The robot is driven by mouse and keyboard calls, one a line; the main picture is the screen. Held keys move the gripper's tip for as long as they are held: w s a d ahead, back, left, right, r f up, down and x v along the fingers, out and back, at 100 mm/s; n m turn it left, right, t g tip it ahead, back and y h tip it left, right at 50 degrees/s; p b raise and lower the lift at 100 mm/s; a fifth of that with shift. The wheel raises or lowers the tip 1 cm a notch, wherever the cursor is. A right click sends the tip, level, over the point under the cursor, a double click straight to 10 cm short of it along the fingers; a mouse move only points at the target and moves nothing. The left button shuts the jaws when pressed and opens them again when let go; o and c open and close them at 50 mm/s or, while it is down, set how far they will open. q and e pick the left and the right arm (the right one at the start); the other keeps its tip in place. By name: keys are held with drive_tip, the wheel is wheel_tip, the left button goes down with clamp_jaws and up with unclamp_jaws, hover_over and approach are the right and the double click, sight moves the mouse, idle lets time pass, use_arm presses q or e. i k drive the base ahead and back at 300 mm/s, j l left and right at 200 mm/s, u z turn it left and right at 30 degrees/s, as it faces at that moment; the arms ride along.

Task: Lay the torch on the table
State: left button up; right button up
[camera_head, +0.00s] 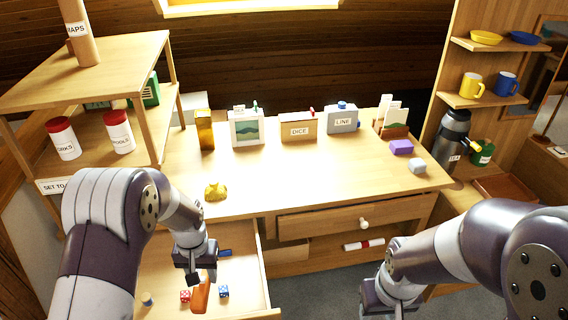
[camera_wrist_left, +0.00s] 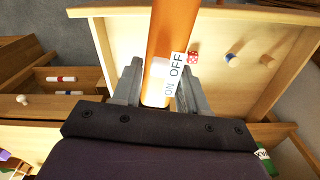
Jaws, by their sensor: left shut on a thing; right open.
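The orange torch (camera_head: 201,298) is in my left gripper (camera_head: 199,279), over the open drawer at the lower left. In the left wrist view the torch (camera_wrist_left: 174,38) lies between the two fingers, with an ON/OFF label on its side. Whether it touches the drawer floor I cannot tell. The table (camera_head: 290,183) has a clear wooden top in the middle, behind the drawer. My right gripper (camera_head: 388,308) is open at the bottom edge, with its fingertips mostly out of frame.
The open drawer (camera_head: 266,262) holds a red die (camera_head: 185,295), a blue die (camera_head: 224,291) and small pegs. A yellow lump (camera_head: 215,192) sits at the table's front left. Boxes, including DICE (camera_head: 298,127) and LINE (camera_head: 342,119), line the back. A purple block (camera_head: 401,147) stands right.

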sight(295, 176)
drive_tip(key=i+l, duration=0.15)
drive_tip(key=l, duration=0.2)
drive_tip(key=i+l+u, duration=0.15)
drive_tip(key=l, duration=0.2)
drive_tip(key=i+l, duration=0.2)
drive_tip(key=l, duration=0.15)
drive_tip(key=i+l+u, duration=0.1)
drive_tip(key=l, duration=0.3)
drive_tip(key=i+l+u, duration=0.1)
drive_tip(key=l, duration=0.25)
drive_tip(key=i+l, duration=0.2)
drive_tip(key=l, duration=0.2)
drive_tip(key=i+l+u, duration=0.15)
drive_tip(key=i+l, duration=0.4)
drive_tip(key=i, duration=0.2)
